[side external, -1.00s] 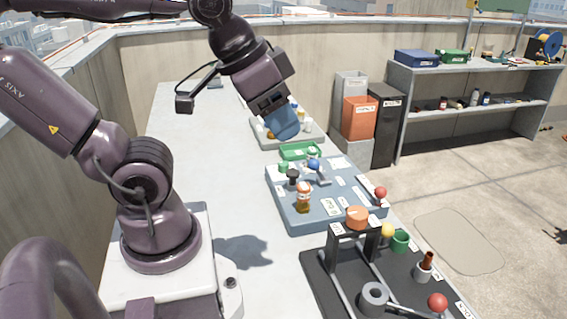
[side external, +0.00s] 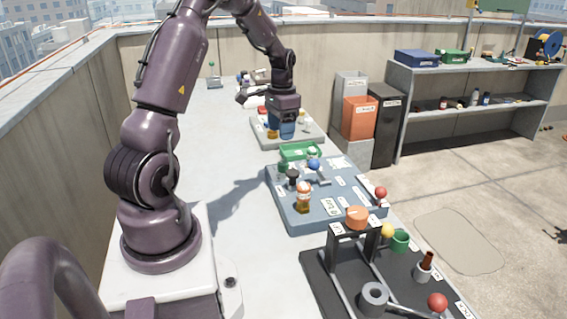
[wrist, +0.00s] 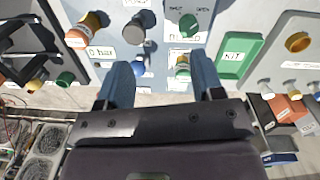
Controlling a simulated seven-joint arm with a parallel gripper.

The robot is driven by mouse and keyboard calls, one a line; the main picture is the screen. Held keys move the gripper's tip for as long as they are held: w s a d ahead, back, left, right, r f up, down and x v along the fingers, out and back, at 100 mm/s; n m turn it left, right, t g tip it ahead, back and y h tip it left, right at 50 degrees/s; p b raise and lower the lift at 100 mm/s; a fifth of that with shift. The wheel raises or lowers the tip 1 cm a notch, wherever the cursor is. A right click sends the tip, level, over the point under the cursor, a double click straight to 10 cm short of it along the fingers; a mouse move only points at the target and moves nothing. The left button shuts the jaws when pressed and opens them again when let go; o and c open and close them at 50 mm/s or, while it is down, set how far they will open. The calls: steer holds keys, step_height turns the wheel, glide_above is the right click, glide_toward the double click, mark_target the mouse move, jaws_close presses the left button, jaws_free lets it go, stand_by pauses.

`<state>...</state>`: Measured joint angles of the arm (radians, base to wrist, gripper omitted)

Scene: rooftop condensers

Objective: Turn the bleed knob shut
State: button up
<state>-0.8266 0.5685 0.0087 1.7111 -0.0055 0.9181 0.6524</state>
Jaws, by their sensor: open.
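The bleed knob (wrist: 188,25) is a small green knob on the blue-grey panel (wrist: 160,12). It sits above a BLEED label, with SHUT and OPEN marks around it. I cannot tell which mark it points to. The knob (side external: 283,167) also shows in the side view, at the panel's far left edge. My gripper (side external: 287,132) points down over the far grey tray, beyond the panel and apart from the knob. In the wrist view, its two blue fingers (wrist: 162,82) are spread with nothing held between them.
The green KIT tray (side external: 300,151) lies between panel and far tray (side external: 262,143). The panel also carries an orange knob (side external: 303,197), a black knob (side external: 293,177), a blue knob (side external: 314,164) and a red-balled lever (side external: 380,192). Bare bench lies left of the panel.

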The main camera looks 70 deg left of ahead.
mark_target(283, 163)
steer(key=w+a+m, duration=0.2)
steer(key=a+m, duration=0.2)
steer(key=a, duration=0.1)
steer(key=f, duration=1.3)
steer(key=shift+d+f, duration=0.3)
steer(key=c, duration=0.9)
